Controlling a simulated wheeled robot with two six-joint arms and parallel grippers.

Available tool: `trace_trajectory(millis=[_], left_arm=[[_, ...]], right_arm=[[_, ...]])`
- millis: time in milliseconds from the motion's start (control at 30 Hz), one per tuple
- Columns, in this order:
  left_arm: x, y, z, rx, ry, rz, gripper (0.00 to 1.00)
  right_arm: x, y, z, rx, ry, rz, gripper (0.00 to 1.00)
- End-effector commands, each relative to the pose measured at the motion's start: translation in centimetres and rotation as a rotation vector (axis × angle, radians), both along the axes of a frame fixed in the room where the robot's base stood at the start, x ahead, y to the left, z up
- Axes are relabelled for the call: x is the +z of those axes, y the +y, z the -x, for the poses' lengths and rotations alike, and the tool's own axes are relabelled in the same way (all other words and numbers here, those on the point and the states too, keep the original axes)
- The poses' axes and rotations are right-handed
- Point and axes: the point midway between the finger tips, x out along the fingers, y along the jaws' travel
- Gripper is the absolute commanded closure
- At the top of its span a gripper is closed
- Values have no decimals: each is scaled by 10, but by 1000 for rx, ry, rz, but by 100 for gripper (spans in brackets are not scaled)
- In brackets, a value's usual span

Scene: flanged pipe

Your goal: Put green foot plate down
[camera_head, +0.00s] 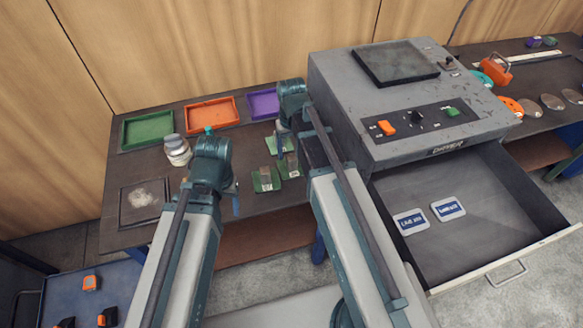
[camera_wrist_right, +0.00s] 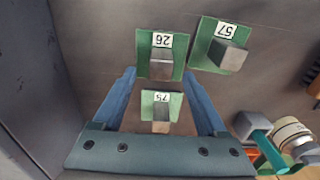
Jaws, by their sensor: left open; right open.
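Three green foot plates with grey blocks and number labels lie on the dark bench. The plate labelled 75 (camera_wrist_right: 176,112) lies between the blue fingers of my right gripper (camera_wrist_right: 160,75), which is open; it also shows in the head view (camera_head: 279,146). Plate 26 (camera_wrist_right: 160,42) lies just beyond the fingertips, also in the head view (camera_head: 289,171). Plate 57 (camera_wrist_right: 207,50) lies beside it, in the head view (camera_head: 264,181). My right gripper (camera_head: 281,133) is partly hidden by its arm. My left gripper (camera_head: 235,198) is open, left of the plates.
Green (camera_head: 146,131), orange (camera_head: 211,112) and purple (camera_head: 262,104) trays stand along the back. A pale jar (camera_head: 177,150) stands left of my left arm. The grey machine (camera_head: 420,105) with an open drawer (camera_head: 480,240) bounds the right side.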

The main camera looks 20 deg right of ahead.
Motion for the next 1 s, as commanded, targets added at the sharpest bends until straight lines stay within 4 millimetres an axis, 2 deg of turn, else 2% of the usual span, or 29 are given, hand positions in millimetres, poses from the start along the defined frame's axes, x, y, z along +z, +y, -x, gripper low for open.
trace_trajectory(millis=[33,233,567,1000], left_arm=[[-12,0,0,0,0,0,30],[-37,0,0,0,0,0,30],[-39,0,0,0,0,0,30],[-39,0,0,0,0,0,30]], right_arm=[[-12,1,2,0,0,0,25],[-37,1,3,0,0,0,25],[-39,1,3,0,0,0,25],[-39,1,3,0,0,0,100]])
